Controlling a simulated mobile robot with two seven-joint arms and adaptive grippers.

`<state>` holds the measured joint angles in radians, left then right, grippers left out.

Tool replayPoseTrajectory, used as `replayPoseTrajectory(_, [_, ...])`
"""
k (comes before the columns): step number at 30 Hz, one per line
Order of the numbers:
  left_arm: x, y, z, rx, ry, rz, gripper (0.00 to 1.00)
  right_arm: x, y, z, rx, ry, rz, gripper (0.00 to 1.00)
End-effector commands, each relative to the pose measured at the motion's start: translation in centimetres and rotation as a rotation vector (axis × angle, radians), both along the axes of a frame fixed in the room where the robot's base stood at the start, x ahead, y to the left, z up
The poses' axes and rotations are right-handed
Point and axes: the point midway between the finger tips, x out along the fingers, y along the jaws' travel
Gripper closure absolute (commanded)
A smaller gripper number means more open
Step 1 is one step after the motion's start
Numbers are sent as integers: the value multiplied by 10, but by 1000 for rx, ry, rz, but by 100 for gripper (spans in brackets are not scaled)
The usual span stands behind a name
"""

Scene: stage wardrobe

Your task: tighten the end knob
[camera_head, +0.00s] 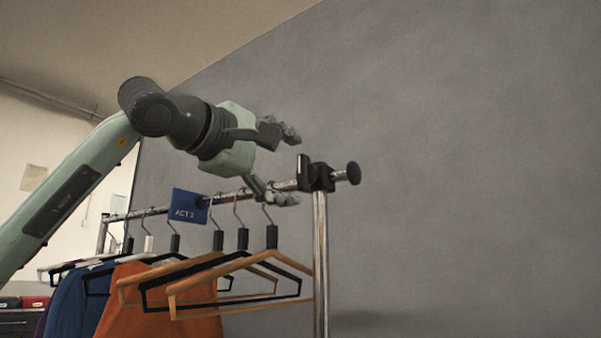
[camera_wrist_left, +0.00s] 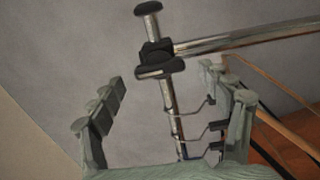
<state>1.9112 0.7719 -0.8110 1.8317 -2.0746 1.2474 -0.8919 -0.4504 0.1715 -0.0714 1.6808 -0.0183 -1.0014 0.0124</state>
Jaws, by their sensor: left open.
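The end knob (camera_head: 354,173) is a round black disc on a short metal stub at the right end of the clothes rail. It also shows at the top of the left wrist view (camera_wrist_left: 148,8). A black clamp (camera_head: 320,177) with an upright black plate (camera_head: 304,172) joins the rail to the post, between my gripper and the knob. My left gripper (camera_head: 291,166) is open and empty, left of the clamp, with its fingers spread above and in front of the rail. In the left wrist view the rail runs between the fingers (camera_wrist_left: 163,82). My right gripper is out of view.
Several hangers (camera_head: 272,238) hang from the rail below my gripper, beside a blue sign (camera_head: 189,206). Orange and blue garments (camera_head: 70,300) hang at the left. The metal post (camera_head: 321,265) stands under the clamp. Room right of the knob is clear, before a grey wall (camera_head: 480,120).

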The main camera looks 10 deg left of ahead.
Motion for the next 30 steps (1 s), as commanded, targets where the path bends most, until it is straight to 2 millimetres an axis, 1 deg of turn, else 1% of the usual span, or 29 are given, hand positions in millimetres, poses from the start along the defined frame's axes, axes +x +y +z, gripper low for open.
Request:
replayPoseTrajectory(1, [-12, 5, 1, 1, -5, 2, 22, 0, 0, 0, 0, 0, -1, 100])
replayPoseTrajectory(6, [-45, 19, 1, 0, -4, 1, 22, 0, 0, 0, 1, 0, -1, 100])
replayPoseTrajectory(9, [-59, 24, 0, 1, -3, 1, 22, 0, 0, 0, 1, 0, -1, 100])
replayPoseTrajectory(12, [-69, 28, 0, 1, -1, 0, 22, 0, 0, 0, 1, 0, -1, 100])
replayPoseTrajectory(17, [-75, 31, 0, 1, 0, 0, 22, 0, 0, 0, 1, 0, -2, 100])
replayPoseTrajectory(30, [-75, 30, 0, 1, 0, -1, 22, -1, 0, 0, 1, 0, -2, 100])
